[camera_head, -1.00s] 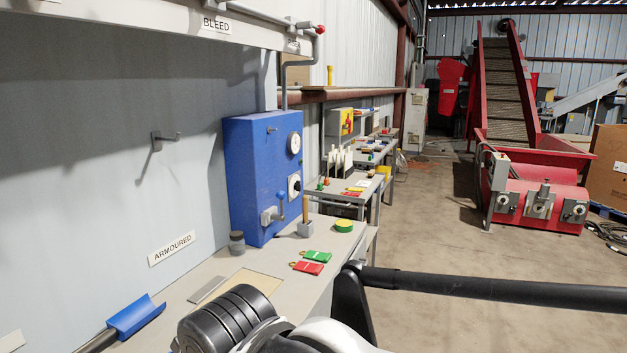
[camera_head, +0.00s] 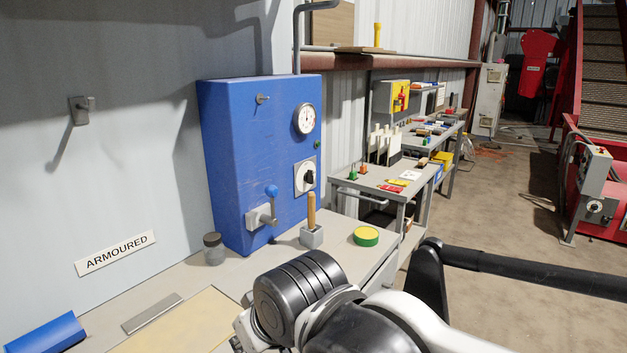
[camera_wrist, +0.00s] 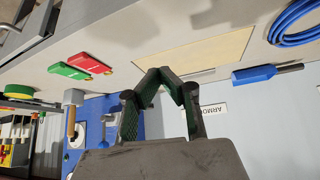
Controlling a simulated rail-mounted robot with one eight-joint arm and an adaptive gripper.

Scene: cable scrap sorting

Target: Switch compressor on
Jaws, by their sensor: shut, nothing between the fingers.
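A blue cabinet (camera_head: 230,150), which looks like the compressor unit, hangs on the wall above the bench in the head view. Its front carries a round gauge (camera_head: 305,119), a black rotary switch on a white plate (camera_head: 308,178) and a lever with a blue knob (camera_head: 271,191). A small green button or lamp (camera_head: 316,145) sits near the gauge. The switch's setting is too small to read. My gripper (camera_wrist: 160,72) is shut and empty in the wrist view, above the bench and apart from the cabinet (camera_wrist: 93,132). Its fingertips are not clearly visible in the head view.
On the bench stand a wooden-handled tool in a grey block (camera_head: 311,236), a dark-lidded jar (camera_head: 213,249) and a green-yellow tape roll (camera_head: 366,236). The wrist view shows red (camera_wrist: 66,71) and green (camera_wrist: 90,62) tags and a blue cable coil (camera_wrist: 292,24). A wall hook (camera_head: 82,108) sticks out at left.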

